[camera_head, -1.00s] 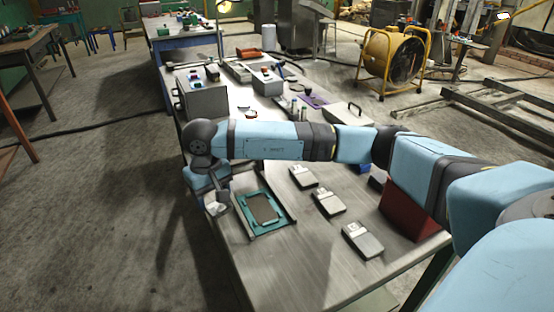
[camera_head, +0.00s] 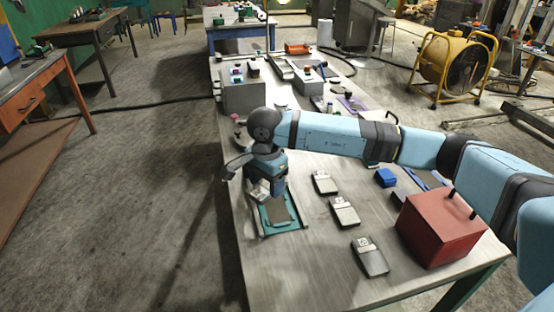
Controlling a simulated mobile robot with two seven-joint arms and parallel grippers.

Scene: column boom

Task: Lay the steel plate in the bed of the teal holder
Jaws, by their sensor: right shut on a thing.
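The teal holder (camera_head: 291,226) lies on the near left part of the steel table, with a flat brown-grey bed inside its teal frame. My right gripper (camera_head: 260,191) points down at the holder's upper left side. It is shut on a light grey metal piece, taken as the steel plate (camera_head: 256,188); it is small in view and mostly hidden by the gripper. I cannot tell whether it touches the holder. Similar grey plates with light blocks lie to the right: one (camera_head: 325,183), another (camera_head: 345,212) and a nearer one (camera_head: 371,259). My left gripper is out of view.
A red box (camera_head: 440,232) with a dark handle stands at the table's right edge, near a blue block (camera_head: 386,177). A grey metal box (camera_head: 243,98) stands farther back. The table (camera_head: 300,268) is bare in front of the holder. My right arm spans the table.

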